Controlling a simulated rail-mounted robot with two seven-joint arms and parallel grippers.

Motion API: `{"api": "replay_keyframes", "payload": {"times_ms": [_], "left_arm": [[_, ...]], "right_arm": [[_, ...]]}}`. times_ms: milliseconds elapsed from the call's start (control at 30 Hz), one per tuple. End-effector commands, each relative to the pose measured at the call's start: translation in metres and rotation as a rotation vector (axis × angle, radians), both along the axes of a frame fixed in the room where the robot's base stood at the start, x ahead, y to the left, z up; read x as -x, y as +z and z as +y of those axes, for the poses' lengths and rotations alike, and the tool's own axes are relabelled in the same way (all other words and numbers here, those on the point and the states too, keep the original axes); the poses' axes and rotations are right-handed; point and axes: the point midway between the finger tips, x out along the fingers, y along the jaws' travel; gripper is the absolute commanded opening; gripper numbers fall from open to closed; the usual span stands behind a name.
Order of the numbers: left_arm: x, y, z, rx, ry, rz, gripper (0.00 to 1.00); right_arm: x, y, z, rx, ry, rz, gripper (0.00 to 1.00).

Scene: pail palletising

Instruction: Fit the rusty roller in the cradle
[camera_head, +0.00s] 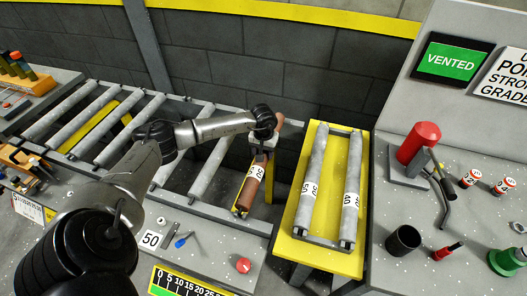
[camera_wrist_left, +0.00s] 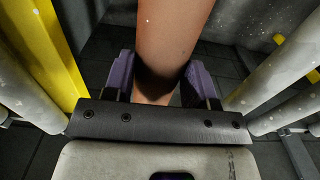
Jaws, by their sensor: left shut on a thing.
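The rusty roller (camera_head: 249,190) is a reddish-brown cylinder with a white label, held tilted over the right end of the conveyor. My left gripper (camera_head: 260,156) is shut on it near its middle. In the left wrist view the roller (camera_wrist_left: 172,35) runs between the purple finger pads of the gripper (camera_wrist_left: 160,82). A grey frame on the yellow stand (camera_head: 325,256), right of the roller, carries two grey labelled rollers (camera_head: 312,180). I cannot tell whether this frame or the conveyor gap is the cradle. The roller's seating is hidden. My right gripper is out of view.
The conveyor (camera_head: 118,125) has several grey rollers. The front bench holds a 50 card (camera_head: 151,240), a blue-handled tool and a red knob (camera_head: 243,265). The right bench has a red-topped device (camera_head: 418,143), a black cup (camera_head: 403,241) and small cans.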

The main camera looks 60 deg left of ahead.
Motion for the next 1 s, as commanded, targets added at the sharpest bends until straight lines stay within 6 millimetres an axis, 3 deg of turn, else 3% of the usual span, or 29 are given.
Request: {"api": "replay_keyframes", "payload": {"times_ms": [1000], "left_arm": [[-0.001, -0.02, 0.001, -0.001, 0.001, -0.003, 0.14]], "right_arm": [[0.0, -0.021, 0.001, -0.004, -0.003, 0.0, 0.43]]}}
